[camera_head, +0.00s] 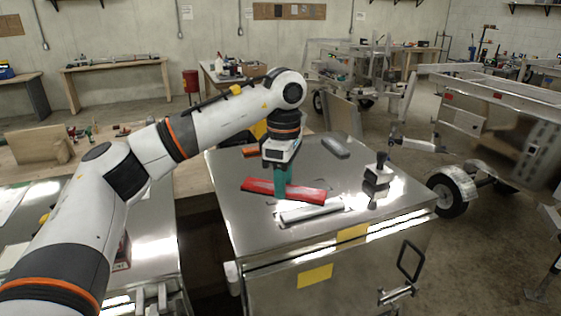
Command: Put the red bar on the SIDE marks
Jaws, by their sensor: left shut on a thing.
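My left gripper (282,190) points down over the metal box's top (245,222) and is shut on the red bar (312,195). The teal fingers cover part of the bar, which lies roughly left to right in the picture. I cannot tell whether the bar touches the top or hangs just above it. One yellow patch (352,233) is at the box's front edge and another (315,276) is on its front face. No lettering is legible, so I cannot tell which marks are the SIDE marks. My right gripper is not in view.
A silver bar (312,210) lies just in front of the red bar. A dark upright fixture (377,182) stands to the right, and a grey block (335,147) lies at the back. A wooden bench (190,178) is left of the box; a trailer (490,100) stands at right.

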